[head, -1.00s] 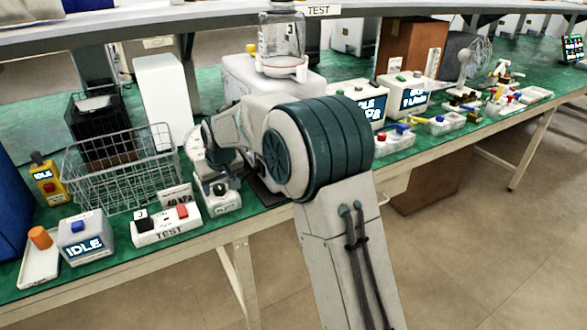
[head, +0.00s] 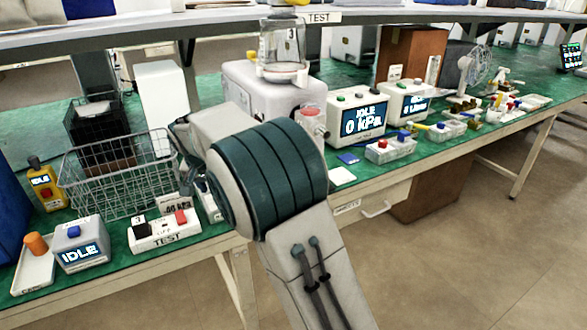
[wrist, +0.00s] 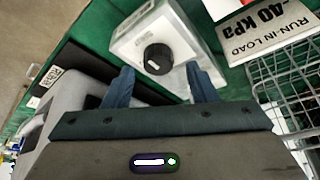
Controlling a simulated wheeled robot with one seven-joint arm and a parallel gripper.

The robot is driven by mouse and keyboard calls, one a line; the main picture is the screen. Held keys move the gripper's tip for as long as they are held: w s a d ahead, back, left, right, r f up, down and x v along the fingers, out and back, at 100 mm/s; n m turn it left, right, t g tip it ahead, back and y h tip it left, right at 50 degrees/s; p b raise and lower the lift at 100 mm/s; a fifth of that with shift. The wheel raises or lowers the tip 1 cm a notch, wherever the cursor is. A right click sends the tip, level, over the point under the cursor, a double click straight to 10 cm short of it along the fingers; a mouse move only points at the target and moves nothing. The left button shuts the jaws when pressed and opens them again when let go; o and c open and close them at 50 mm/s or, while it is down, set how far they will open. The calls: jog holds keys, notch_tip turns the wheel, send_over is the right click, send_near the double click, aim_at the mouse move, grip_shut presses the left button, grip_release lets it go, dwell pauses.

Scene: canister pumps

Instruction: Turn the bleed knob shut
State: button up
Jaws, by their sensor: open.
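The black bleed knob (wrist: 157,59) with a white pointer mark sits on a white box (wrist: 128,48) in the upper middle of the wrist view. My gripper (wrist: 160,70) is open, its two blue fingers apart, with the knob showing between the fingertips. Whether the fingers are level with the knob or above it I cannot tell; no contact shows.
A wire basket (head: 120,175) and a "-40 kPa RUN-IN LOAD" sign (wrist: 268,28) stand close beside the box. A TEST switch box (head: 165,231) is to its left. The pump (head: 262,90) with a jar and a display reading 0 kPa (head: 361,123) stand to the right.

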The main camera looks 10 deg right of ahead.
jog(key=p+v, duration=0.2)
jog(key=v, duration=1.1)
jog(key=s+d+r+n+p, duration=0.1)
jog(key=s+d+p, duration=0.3)
jog(key=s+d, duration=0.4)
jog(key=s+d+r+n+g+y+p, duration=0.1)
jog(key=s+d+r+p, duration=0.3)
jog(key=s+d, duration=0.5)
jog(key=shift+s+r+p, duration=0.25)
jog(key=shift+s+p, duration=0.3)
jog(key=s+d+f+p, duration=0.1)
jog(key=s, duration=0.4)
jog(key=s+d+f+n+p, duration=0.1)
jog(key=s+d+f+p, duration=0.1)
jog(key=s, duration=0.4)
jog(key=shift+d, duration=0.3)
